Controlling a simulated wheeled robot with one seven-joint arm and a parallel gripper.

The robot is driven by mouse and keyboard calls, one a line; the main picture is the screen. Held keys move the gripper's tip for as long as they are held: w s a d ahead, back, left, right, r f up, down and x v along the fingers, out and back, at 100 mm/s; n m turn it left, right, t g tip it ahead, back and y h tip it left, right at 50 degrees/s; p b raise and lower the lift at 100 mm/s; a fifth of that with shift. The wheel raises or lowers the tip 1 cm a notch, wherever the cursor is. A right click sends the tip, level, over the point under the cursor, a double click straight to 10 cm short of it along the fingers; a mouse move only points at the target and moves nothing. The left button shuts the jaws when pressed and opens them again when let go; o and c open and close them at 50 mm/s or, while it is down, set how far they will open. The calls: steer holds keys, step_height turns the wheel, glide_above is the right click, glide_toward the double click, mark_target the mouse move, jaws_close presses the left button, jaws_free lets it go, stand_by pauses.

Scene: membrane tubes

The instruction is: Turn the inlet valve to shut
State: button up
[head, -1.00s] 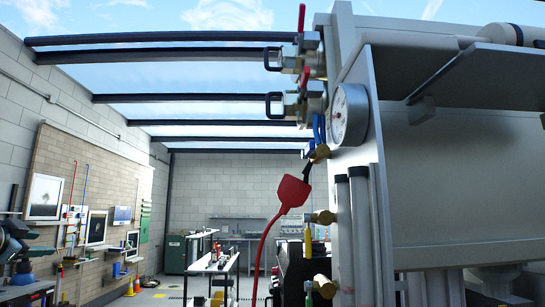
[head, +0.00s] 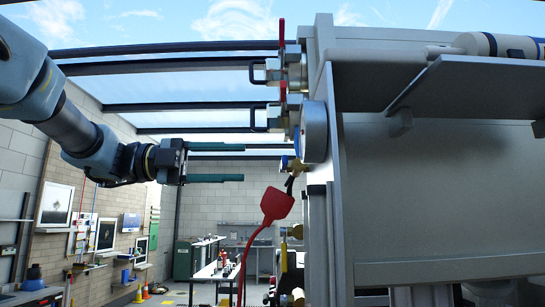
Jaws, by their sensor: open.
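Two valves with upright red levers sit one above the other on the left edge of the grey cabinet: the upper red lever (head: 281,33) and the lower red lever (head: 283,92). Below them, a blue lever (head: 297,138) stands on a brass valve (head: 297,164), partly beside the gauge. No readable label shows which one is the inlet valve. My gripper (head: 244,162) reaches in from the left, level with the blue lever. Its two dark green fingers are apart, with nothing between them.
A round gauge (head: 314,131) sticks out just right of the blue lever. The cabinet (head: 440,200) fills the right side. A bench (head: 215,272) stands far behind; open air lies left of the valves.

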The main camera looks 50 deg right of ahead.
mark_target(283, 164)
steer(key=p+x, duration=0.2)
steer(key=x, duration=0.5)
steer(key=shift+s+d+p, duration=0.2)
steer(key=shift+p, duration=0.15)
jaws_close()
stand_by(1.1)
